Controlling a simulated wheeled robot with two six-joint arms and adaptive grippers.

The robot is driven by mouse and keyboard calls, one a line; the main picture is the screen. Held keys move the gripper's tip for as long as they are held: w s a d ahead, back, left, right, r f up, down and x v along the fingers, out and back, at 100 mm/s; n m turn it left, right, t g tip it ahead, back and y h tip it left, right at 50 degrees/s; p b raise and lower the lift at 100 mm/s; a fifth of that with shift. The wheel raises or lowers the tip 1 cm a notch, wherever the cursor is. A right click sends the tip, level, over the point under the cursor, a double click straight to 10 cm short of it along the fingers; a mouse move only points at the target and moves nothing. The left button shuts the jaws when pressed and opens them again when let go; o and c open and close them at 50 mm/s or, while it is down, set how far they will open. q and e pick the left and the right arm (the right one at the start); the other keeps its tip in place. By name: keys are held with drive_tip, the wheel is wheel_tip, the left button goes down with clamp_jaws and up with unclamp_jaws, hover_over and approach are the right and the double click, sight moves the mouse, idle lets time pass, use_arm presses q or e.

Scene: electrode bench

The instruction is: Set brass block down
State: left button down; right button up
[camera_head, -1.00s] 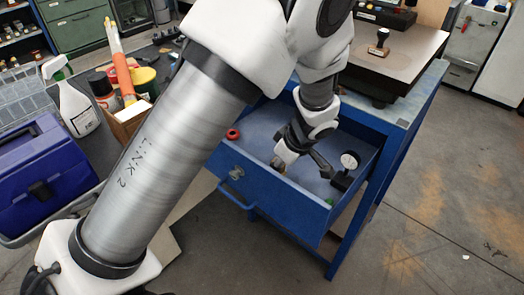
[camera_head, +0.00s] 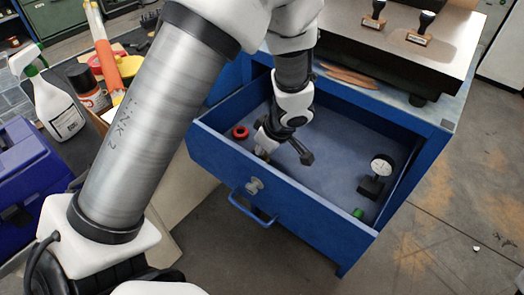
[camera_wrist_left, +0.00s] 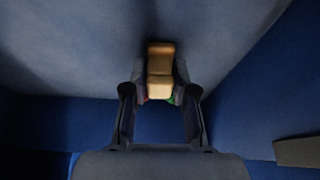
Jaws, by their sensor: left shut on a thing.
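The brass block (camera_wrist_left: 160,72) shows in the left wrist view between the fingertips of my left gripper (camera_wrist_left: 160,95), which is shut on it. In the head view my left gripper (camera_head: 264,155) points down inside the open blue drawer (camera_head: 310,222), near its front wall and left end. The block is mostly hidden there by the gripper. I cannot tell whether the block touches the drawer floor. My right gripper is not in view.
A red ring (camera_head: 240,132) lies in the drawer just left of the gripper. A dial gauge (camera_head: 380,168) on a black base and a green piece (camera_head: 357,213) are at the drawer's right end. The drawer floor between is clear. Stamps (camera_head: 422,28) stand on the bench top.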

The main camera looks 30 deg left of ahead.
use_arm(q)
drive_tip(key=shift+f, duration=0.2)
drive_tip(key=c, duration=0.9)
unclamp_jaws()
drive_tip(key=shift+w, duration=0.1)
drive_tip(key=shift+r, duration=0.1)
drive_tip(key=shift+r+p, duration=0.25)
drive_tip(key=shift+p, duration=0.05)
drive_tip(key=p+v, duration=0.3)
drive_tip(key=v, duration=0.8)
drive_tip(key=shift+d+r, duration=0.25)
drive_tip(key=shift+r, duration=0.05)
